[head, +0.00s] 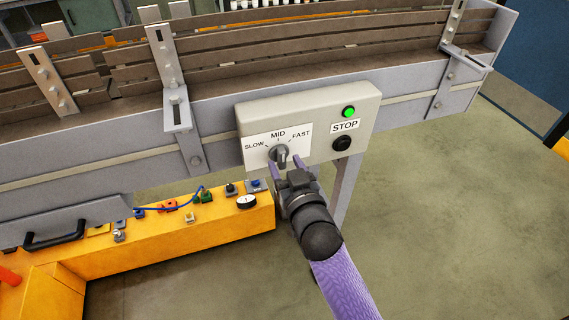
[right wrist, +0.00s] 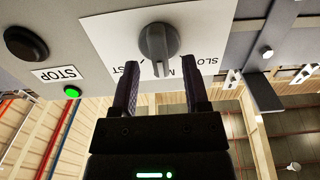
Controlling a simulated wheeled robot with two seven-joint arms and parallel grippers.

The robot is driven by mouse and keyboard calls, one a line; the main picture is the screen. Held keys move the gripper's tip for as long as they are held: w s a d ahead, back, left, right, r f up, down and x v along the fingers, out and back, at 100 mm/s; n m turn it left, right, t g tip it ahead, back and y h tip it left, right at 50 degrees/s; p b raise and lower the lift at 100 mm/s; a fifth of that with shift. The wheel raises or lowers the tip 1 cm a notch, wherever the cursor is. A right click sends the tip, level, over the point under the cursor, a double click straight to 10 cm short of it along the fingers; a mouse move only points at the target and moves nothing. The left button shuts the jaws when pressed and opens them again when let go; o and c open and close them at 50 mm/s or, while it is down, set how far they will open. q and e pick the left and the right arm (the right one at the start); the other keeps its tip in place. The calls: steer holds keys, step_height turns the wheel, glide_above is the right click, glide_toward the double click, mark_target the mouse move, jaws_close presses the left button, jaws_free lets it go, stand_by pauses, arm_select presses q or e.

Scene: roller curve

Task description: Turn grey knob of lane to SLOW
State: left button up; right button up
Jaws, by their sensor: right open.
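The grey knob (head: 279,154) sits on a white label plate with SLOW at left, MID at top and FAST at right. It is on the front of a pale control box (head: 260,115). In the right wrist view the knob (right wrist: 158,42) lies ahead of and between the parted fingertips (right wrist: 158,85), with no clear contact. Its ridge looks roughly upright, but the exact setting cannot be told. My left gripper is not in view.
A green light (head: 348,112), a STOP label (head: 345,126) and a black button (head: 342,143) are right of the knob. The roller conveyor's grey side rail (head: 400,98) runs behind. A yellow bench (head: 190,232) with small parts is below left. Floor is clear at right.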

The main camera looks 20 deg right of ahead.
steer(key=shift+w, duration=0.6)
steer(key=shift+c, duration=0.3)
steer(key=c, duration=0.7)
jaws_close()
